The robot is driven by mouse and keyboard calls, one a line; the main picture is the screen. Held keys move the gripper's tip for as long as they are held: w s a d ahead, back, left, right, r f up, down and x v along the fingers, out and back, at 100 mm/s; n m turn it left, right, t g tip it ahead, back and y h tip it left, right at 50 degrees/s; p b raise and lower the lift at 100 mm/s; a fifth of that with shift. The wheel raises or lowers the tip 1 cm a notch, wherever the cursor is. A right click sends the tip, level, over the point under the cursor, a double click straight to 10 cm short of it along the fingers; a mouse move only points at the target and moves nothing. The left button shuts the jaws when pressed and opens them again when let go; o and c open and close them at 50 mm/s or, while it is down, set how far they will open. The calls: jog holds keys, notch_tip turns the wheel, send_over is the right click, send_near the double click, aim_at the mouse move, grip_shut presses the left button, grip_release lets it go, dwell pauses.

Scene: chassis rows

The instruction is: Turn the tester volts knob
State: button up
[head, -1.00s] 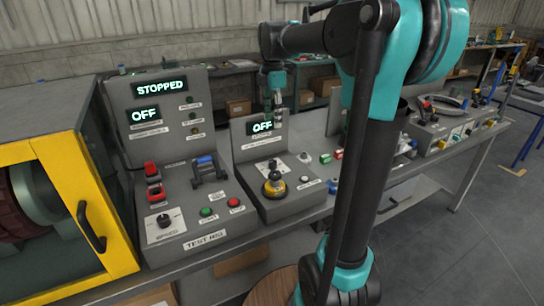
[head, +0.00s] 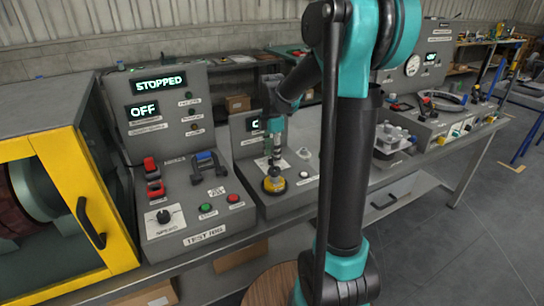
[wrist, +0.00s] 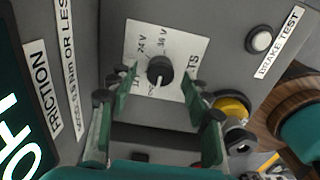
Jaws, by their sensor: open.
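The volts knob (wrist: 159,70) is a small round black knob on a white plate (wrist: 185,35) marked 24 V and 36 V, on the grey tester panel. In the wrist view my gripper (wrist: 159,86) is open, with green fingers on the left and right of the knob. Gaps show between the knob and both fingers. In the head view my gripper (head: 274,158) points down over the tester (head: 252,151) and hides the knob. The tester's lit display (head: 255,124) is partly covered by my arm.
A yellow-based part (head: 274,184) with a dark top stands just in front of my gripper; its yellow side shows in the wrist view (wrist: 232,107). The white brake test button (wrist: 260,40) lies right of the knob. The test rig (head: 185,205) stands left of the tester.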

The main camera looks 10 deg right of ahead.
jog(key=shift+f, duration=0.6)
grip_shut()
